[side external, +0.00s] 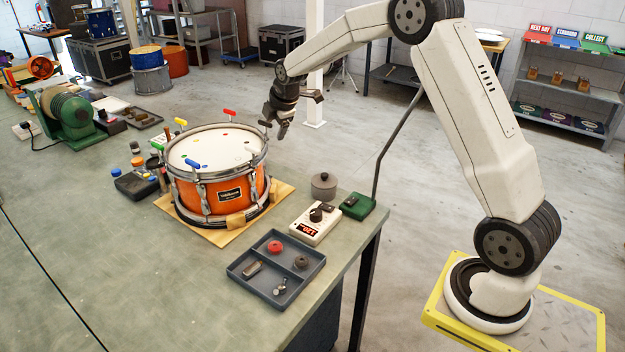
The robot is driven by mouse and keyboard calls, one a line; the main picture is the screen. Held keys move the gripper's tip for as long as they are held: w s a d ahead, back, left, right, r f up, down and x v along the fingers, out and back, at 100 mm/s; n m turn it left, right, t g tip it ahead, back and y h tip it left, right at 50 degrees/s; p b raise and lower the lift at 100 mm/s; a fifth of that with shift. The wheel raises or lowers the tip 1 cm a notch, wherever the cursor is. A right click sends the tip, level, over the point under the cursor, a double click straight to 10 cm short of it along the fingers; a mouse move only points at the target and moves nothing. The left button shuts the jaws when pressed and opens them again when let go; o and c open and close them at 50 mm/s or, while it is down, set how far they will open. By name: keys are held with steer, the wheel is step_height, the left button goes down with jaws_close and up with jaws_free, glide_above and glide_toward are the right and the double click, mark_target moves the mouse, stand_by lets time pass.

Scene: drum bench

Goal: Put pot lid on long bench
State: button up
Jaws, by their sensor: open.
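A small grey round pot (323,190) with a knobbed lid (323,178) on top stands near the right edge of the long bench (150,270). The lid looks seated on the pot, though the two are too small to tell apart surely. My gripper (276,128) is open and points down, with nothing seen between its fingers. It hangs in the air by the right rim of the orange drum, well above and to the left of the pot. Whether it touches the drum rim I cannot tell.
The orange drum (217,194) stands on a wooden board (283,191), with coloured tuning keys around its rim. A white meter (316,222), a green box (357,206) and a dark parts tray (315,268) lie near the pot. The bench's front left is bare.

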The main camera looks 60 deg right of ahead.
steer(key=s+d+r+n+g+h, duration=0.1)
steer(key=s+d+n+g+h, duration=0.3)
steer(key=s+d, duration=0.35)
steer(key=g+y, duration=0.1)
glide_toward(324, 174)
steer(key=d, duration=0.1)
steer(key=shift+a+x, duration=0.2)
steer(key=shift+x, duration=1.6)
steer(key=shift+f, duration=0.15)
steer(key=shift+x, duration=2.55)
steer(key=shift+s+a, duration=0.1)
steer(key=shift+a, duration=0.05)
jaws_close()
